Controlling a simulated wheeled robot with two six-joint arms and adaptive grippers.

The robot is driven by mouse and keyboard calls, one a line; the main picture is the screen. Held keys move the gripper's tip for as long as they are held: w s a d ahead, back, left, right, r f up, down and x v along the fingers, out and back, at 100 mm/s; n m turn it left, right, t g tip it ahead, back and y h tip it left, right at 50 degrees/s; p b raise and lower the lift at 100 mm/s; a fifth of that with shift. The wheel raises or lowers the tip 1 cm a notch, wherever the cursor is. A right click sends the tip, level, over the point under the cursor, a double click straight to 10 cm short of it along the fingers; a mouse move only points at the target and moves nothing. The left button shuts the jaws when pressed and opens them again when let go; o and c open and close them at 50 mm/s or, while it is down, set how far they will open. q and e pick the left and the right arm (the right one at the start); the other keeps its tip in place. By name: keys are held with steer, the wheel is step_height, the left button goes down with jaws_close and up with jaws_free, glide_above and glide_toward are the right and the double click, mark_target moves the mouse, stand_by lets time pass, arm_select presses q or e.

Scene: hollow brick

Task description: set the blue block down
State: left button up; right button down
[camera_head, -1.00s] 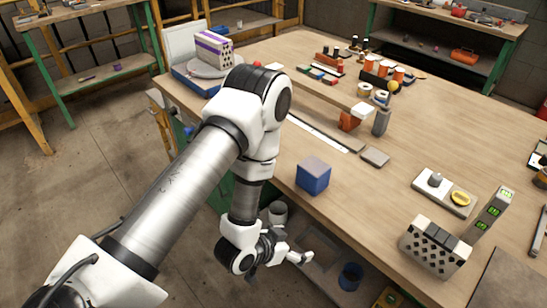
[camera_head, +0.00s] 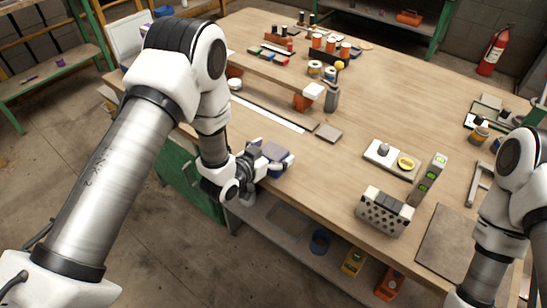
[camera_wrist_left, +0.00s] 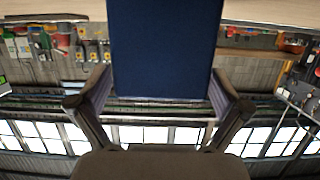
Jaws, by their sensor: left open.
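The blue block (camera_head: 275,151) is at the near edge of the wooden table in the head view, partly hidden by my left gripper. My left gripper (camera_head: 273,162) is at the block, with its jaws open on either side of it. In the left wrist view the block (camera_wrist_left: 164,50) fills the top middle as a dark blue face. The left fingers (camera_wrist_left: 160,90) lie along its left and right sides, very close to it; I cannot tell whether they touch. My right arm shows at the right edge of the head view, but its gripper is out of frame.
A perforated hollow brick (camera_head: 385,212) stands to the right near the table edge, with a green-lit level (camera_head: 428,180) beside it. A flat grey piece (camera_head: 328,132) lies behind the block. Bare tabletop (camera_head: 335,165) lies right of the block.

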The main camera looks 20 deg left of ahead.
arm_select(q)
steer(key=c, duration=1.5)
steer(key=shift+o, duration=0.2)
steer(key=shift+r, duration=0.15)
